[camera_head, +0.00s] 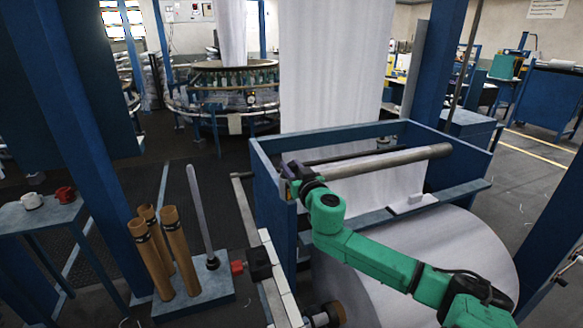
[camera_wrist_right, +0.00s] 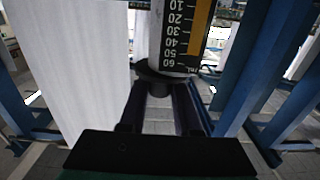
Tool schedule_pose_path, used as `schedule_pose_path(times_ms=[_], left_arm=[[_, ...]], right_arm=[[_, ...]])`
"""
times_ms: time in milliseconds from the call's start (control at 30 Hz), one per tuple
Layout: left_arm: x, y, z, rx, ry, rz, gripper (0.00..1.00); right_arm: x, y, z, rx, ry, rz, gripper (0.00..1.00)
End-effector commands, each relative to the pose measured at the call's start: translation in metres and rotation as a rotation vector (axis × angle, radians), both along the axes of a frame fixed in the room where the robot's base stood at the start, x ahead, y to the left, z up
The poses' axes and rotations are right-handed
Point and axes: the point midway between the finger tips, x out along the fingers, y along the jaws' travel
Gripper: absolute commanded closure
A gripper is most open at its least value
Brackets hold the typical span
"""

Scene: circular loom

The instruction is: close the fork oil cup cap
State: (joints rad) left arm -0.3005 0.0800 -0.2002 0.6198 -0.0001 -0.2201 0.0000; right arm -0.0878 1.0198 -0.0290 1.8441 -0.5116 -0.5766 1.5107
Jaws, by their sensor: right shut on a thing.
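The oil cup (camera_wrist_right: 178,38) is a clear-white cylinder with a black scale and an orange stripe, at the top of the right wrist view. Its numbers appear upside down, with 60 nearest my gripper. A dark round cap (camera_wrist_right: 152,78) lies at that end, against or very near the cup; I cannot tell whether it is seated. My right gripper (camera_wrist_right: 158,98) is shut on the cap's narrower part. In the head view, my right gripper (camera_head: 293,172) is at the left end of the loom's roller frame, where cup and cap are too small to make out. My left gripper is not in view.
The blue roller frame (camera_head: 270,205) holds a metal roller (camera_head: 385,161) and white fabric (camera_head: 335,70). A large fabric roll (camera_head: 450,240) lies below my right arm. Brown tubes (camera_head: 180,250) stand on a platform at the left. Blue posts stand on both sides.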

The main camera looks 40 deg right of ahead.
Motion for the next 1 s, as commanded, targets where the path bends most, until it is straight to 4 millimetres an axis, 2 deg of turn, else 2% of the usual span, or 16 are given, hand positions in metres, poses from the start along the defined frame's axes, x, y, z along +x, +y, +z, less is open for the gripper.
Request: schedule_pose_path(times_ms=[167,433,800,833,900,1000], left_arm=[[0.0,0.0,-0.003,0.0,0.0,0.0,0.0],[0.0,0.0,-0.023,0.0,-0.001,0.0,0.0],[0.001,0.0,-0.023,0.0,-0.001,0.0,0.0],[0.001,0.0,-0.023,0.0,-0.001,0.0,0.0],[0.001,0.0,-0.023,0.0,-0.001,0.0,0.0],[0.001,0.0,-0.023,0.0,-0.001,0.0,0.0]], right_arm=[[0.001,0.003,-0.001,0.008,-0.008,-0.066,1.0],[0.003,0.01,-0.004,0.005,-0.005,-0.252,1.0],[0.002,0.012,-0.001,-0.001,0.002,-0.285,1.0],[0.002,0.012,-0.001,-0.001,0.002,-0.285,0.65],[0.002,0.012,0.0,-0.001,0.002,-0.284,0.39],[0.002,0.011,0.0,-0.001,0.001,-0.284,0.39]])
